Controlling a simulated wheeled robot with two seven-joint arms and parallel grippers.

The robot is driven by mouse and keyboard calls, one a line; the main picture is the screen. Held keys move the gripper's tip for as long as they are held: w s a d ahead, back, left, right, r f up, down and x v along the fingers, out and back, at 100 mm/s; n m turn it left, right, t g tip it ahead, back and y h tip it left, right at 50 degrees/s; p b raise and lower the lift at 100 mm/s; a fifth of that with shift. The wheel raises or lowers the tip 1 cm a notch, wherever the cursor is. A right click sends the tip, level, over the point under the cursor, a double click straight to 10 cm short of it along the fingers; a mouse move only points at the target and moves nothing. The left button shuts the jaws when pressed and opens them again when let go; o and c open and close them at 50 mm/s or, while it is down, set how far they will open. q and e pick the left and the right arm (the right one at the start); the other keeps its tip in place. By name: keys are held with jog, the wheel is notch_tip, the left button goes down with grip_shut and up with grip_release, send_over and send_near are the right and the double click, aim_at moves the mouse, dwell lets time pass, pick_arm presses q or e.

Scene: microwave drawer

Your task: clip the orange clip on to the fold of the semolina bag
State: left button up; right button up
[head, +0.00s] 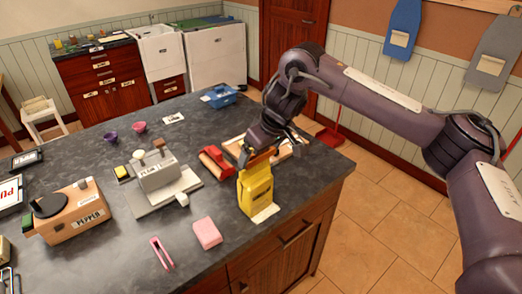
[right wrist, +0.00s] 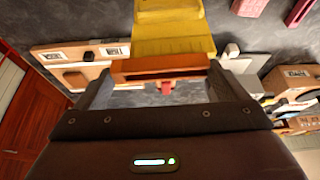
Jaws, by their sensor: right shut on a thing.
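The yellow semolina bag (head: 257,192) stands upright near the right front edge of the dark counter. It also shows at the top of the right wrist view (right wrist: 175,32). My right gripper (head: 262,154) is directly above the bag, pointing down. It is shut on the orange clip (right wrist: 160,68), which lies crosswise between the two fingers. The clip (head: 260,159) meets the top edge of the bag in both views. I cannot tell whether the fold sits between the clip's jaws. My left gripper is not in view.
A red roller-like object (head: 215,163) and a wooden board (head: 290,150) lie close behind the bag. A grey appliance (head: 158,172) stands left. A pink block (head: 207,232) and pink tongs (head: 161,252) lie in front. The counter edge is close on the right.

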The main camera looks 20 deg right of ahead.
jog(key=shift+f, duration=0.4)
